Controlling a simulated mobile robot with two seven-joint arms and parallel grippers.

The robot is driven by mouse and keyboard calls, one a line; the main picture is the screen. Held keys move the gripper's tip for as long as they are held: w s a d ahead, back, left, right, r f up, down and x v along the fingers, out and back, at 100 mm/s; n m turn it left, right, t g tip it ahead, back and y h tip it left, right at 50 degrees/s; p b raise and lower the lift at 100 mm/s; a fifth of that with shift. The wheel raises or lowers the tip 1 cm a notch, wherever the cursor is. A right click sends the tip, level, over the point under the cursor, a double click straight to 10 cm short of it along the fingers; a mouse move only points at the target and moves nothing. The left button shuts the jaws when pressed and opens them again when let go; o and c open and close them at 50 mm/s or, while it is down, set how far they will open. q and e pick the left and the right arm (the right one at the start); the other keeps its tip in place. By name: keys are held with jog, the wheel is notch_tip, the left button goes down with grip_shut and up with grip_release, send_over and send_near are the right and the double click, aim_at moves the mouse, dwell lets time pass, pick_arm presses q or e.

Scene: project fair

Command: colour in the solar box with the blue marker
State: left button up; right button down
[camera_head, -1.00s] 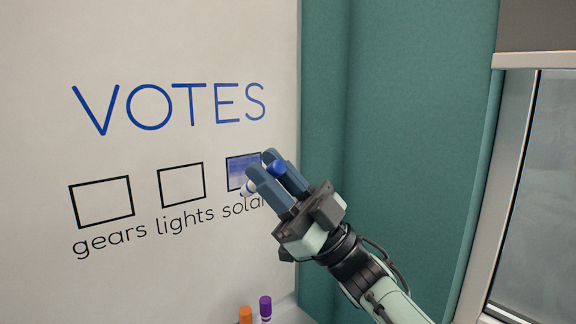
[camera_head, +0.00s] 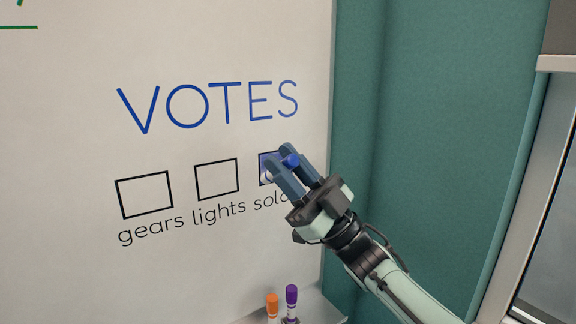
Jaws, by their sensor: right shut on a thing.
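The solar box (camera_head: 265,168) is on the whiteboard, right of the lights box (camera_head: 216,179) and the gears box (camera_head: 145,195). Blue fill shows on its visible left part; the rest is hidden behind my right gripper. The gears and lights boxes are empty outlines. My right gripper (camera_head: 283,166) is shut on the blue marker (camera_head: 291,161), whose blue end shows between the fingers. The marker is at the solar box; I cannot tell whether its tip touches the board. My left gripper is not in view.
An orange marker (camera_head: 272,304) and a purple marker (camera_head: 291,299) stand upright on the ledge (camera_head: 325,308) below the board. The blue word VOTES (camera_head: 208,105) is above the boxes. A teal panel (camera_head: 425,130) borders the board on the right.

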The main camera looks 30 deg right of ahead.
jog(key=shift+w+a+p, duration=0.1)
jog(key=shift+w+p, duration=0.45)
jog(key=shift+w, duration=0.35)
dwell(0.3)
jog(key=shift+w+d, duration=0.1)
jog(key=shift+d, duration=1.5)
jog(key=shift+a+b, duration=1.6)
jog(key=shift+b, duration=0.1)
